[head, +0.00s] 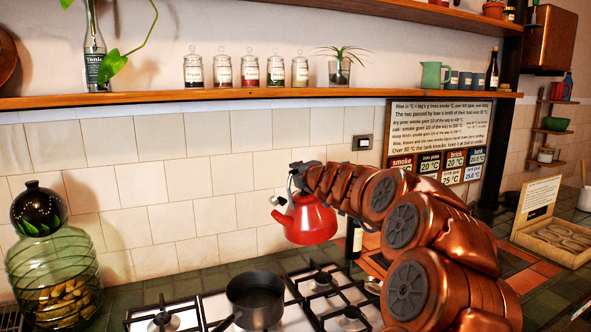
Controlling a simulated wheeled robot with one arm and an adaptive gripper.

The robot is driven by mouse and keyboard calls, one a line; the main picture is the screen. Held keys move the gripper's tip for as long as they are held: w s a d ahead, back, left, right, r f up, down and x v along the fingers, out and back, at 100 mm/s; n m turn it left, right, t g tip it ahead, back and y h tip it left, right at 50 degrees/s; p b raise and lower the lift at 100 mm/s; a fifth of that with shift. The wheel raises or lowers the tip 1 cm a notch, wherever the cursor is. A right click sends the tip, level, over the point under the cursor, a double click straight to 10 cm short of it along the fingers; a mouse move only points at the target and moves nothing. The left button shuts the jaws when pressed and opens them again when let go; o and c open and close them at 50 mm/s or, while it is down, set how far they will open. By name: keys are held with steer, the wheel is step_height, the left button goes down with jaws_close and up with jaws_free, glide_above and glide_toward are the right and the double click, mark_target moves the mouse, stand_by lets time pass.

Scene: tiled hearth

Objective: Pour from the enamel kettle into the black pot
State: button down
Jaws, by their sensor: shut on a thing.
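The red enamel kettle (306,221) hangs in the air above the back right of the stove, its spout pointing left. My gripper (296,180) is shut at the top of the kettle, where the handle is; the fingers are small and partly hidden by the arm. The black pot (256,302) stands on the stove at the lower middle, to the left of and below the kettle. Its handle points toward the lower left. The kettle is apart from the pot, and no stream shows from the spout.
The white gas stove (213,308) has black grates. A large green glass jar (52,275) stands at the left. A dark bottle (354,240) is behind my arm. A wooden shelf (200,98) with jars runs above. A wooden tray (552,238) lies at the right.

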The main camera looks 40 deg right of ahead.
steer(key=shift+m+y, duration=0.4)
steer(key=shift+m, duration=0.3)
steer(key=shift+d+r+p, duration=1.6)
steer(key=shift+r+p, duration=0.1)
steer(key=shift+p, duration=2.05)
steer(key=shift+s+d, duration=0.1)
